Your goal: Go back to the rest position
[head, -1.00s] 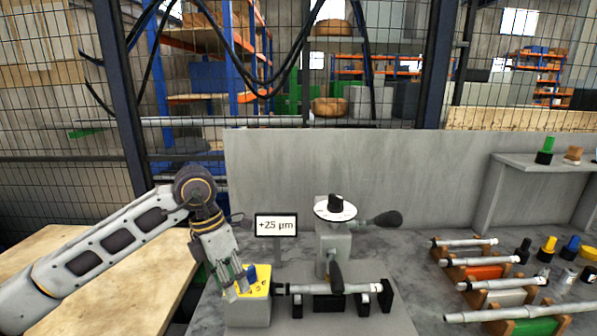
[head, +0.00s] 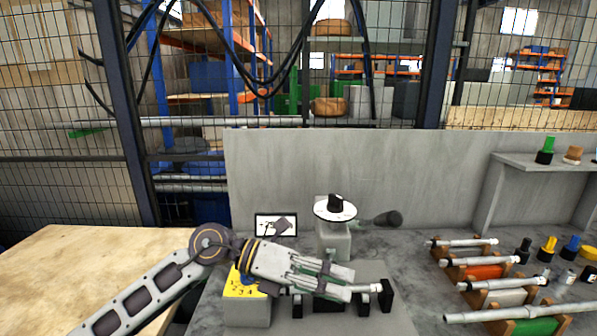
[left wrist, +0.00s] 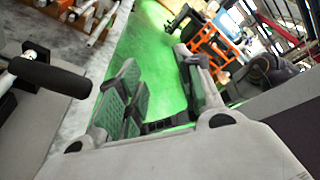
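My left gripper (head: 348,283) reaches in from the left, pointing right over the shaft fixture. It looks empty, with its fingers apart; its green-padded fingers also show in the left wrist view (left wrist: 155,95). The gripper and wrist hide much of the shaft (head: 362,288) and the lower part of the dial stand. My right gripper is not in view.
The white dial (head: 335,209) stands behind the gripper. A small display (head: 262,221) is partly obscured and unreadable. Several shafts lie on coloured racks (head: 483,272) at right. A dark handle (left wrist: 50,77) is close at left in the wrist view. A wooden table (head: 90,255) stands at left.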

